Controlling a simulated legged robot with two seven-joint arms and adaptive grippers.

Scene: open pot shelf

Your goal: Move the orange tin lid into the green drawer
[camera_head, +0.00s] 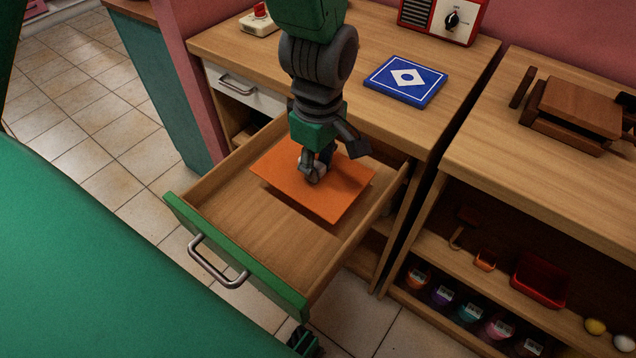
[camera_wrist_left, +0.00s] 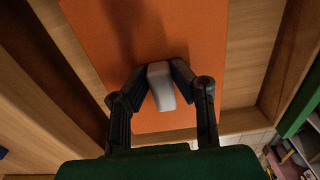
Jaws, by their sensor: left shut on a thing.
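The orange tin lid (camera_head: 336,197) is a flat square plate with a pale grey knob (camera_wrist_left: 160,86) in its middle. My left gripper (camera_head: 313,173) comes down from above and is shut on the knob. The green drawer (camera_head: 232,257) is pulled out, with a green front, a metal handle and wooden walls. The lid is level inside the drawer's outline, towards its back right, and casts a shadow on the wooden floor. It seems slightly above that floor. The left wrist view shows the lid (camera_wrist_left: 115,50) between the drawer's walls.
A blue book-like box (camera_head: 406,81) and a red radio-like box (camera_head: 440,18) stand on the counter above. A white drawer (camera_head: 243,88) is shut at left. Right of it, an open shelf (camera_head: 480,262) holds several jars and a red tray (camera_head: 540,279). The drawer's front left is empty.

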